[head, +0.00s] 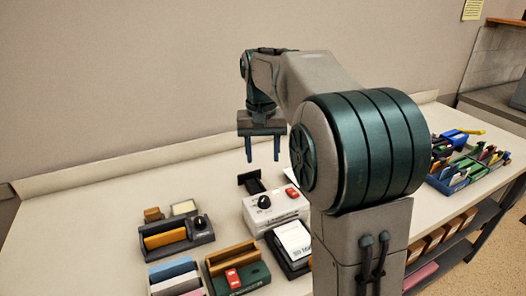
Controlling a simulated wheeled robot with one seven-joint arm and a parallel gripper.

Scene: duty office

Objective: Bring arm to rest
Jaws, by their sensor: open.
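My gripper (263,152) shows in the head view. It hangs with its two blue-grey fingers pointing down, apart from each other, with nothing between them. It is above the white table (95,215), higher than the objects there. My arm is raised and bent, reaching left from the large green shoulder joint. The shoulder and the column hide part of the table behind them.
Below my gripper is a white device (284,208) with a black knob and a red switch. Left of it is a dark grey stamp holder (196,236). A green box (243,278) and upright folders (174,276) are in front. Colourful organisers (470,165) stand on the right. The table's left part is clear.

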